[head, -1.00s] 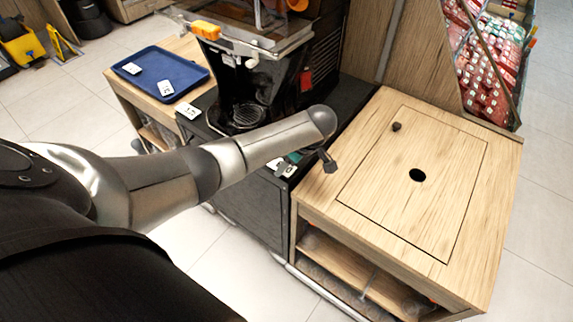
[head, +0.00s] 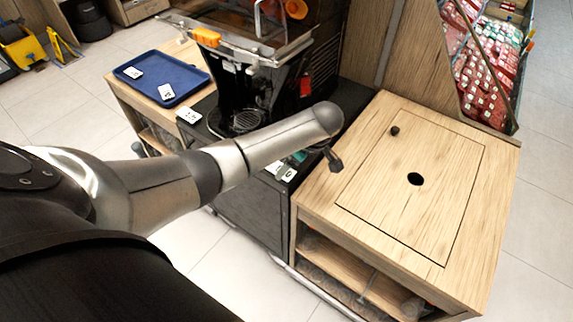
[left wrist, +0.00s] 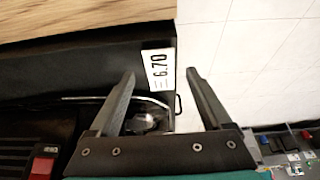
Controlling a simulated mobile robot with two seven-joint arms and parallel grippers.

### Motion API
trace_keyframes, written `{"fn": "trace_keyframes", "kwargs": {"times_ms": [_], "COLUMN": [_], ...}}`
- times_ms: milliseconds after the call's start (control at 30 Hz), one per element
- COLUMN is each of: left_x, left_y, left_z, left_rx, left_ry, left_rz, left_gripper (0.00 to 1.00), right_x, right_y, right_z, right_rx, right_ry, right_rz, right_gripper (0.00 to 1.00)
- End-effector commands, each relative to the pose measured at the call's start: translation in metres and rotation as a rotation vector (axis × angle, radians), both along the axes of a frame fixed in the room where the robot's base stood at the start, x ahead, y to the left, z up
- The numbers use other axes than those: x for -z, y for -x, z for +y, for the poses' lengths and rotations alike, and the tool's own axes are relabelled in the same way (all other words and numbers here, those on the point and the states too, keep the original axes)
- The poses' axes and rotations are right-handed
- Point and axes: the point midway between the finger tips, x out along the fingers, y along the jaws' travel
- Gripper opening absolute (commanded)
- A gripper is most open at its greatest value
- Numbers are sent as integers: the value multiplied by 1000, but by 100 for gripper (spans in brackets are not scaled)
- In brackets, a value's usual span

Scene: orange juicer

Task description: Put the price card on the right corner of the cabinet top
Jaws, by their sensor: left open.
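In the left wrist view a white price card (left wrist: 160,70) reading 6.70 lies on the black cabinet top (left wrist: 60,70), close to its edge above the tiled floor. My left gripper (left wrist: 160,74) is open, and the card shows between and beyond its fingertips. No contact shows. In the head view a price card (head: 281,171) lies near the front right corner of the black cabinet, partly covered by my left arm; it appears to be the same card. Another price card (head: 189,114) lies at the cabinet's left corner. My left gripper is mostly hidden behind my forearm there. My right gripper is out of view.
A juicer (head: 270,95) stands on the black cabinet. A blue tray (head: 184,72) with two cards sits on a wooden table at left.

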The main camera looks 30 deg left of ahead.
Motion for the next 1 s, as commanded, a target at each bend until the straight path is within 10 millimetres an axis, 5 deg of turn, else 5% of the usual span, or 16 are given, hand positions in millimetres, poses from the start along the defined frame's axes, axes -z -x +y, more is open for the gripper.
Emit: {"fn": "trace_keyframes", "kwargs": {"times_ms": [200,400,1000], "left_x": [-49,-75,-82], "left_y": [0,2,2], "left_z": [-20,-31,-34], "left_rx": [2,0,-1], "left_ry": [3,1,0], "left_rz": [-3,-2,0], "left_gripper": [82,82,82], "right_x": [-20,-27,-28], "right_y": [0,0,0], "right_z": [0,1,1], "right_rx": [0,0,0], "right_ry": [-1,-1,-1], "right_rz": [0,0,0], "right_gripper": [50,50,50]}}
